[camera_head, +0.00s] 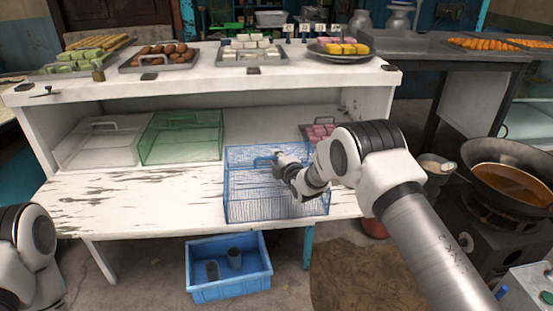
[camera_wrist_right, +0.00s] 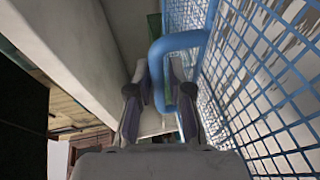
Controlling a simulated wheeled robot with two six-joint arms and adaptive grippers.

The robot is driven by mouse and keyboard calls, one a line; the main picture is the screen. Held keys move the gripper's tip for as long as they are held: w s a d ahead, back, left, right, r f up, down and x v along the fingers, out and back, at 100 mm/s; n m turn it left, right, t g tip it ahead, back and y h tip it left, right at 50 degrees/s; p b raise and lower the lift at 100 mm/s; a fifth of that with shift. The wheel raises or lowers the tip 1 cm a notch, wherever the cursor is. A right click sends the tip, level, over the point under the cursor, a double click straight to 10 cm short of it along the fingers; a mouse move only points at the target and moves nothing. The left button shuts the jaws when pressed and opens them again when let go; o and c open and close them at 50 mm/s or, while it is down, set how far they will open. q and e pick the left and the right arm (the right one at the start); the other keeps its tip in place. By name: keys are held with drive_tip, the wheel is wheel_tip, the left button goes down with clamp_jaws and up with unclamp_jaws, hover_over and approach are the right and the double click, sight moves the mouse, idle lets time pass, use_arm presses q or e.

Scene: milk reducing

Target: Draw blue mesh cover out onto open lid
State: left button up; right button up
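The blue mesh cover (camera_head: 250,200) is a box-shaped wire cage on the right part of the worn white open lid (camera_head: 130,200), near its front edge. Its back reaches towards the shelf opening. My right gripper (camera_head: 280,160) is at the cover's top. In the right wrist view the two fingers (camera_wrist_right: 160,95) lie close on both sides of the blue bar handle (camera_wrist_right: 180,42), with the mesh (camera_wrist_right: 265,80) to the right. My right forearm hides part of the cover's right side. My left arm shows at the lower left, but its gripper is out of view.
A clear cover (camera_head: 95,145) and a green cover (camera_head: 180,138) stand on the shelf to the left. A tray of pink pieces (camera_head: 318,132) is behind the blue cover. A blue crate (camera_head: 230,288) is on the floor below. The lid's left half is bare.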

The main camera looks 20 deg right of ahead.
drive_tip(key=shift+o, duration=0.4)
drive_tip(key=v, duration=1.2)
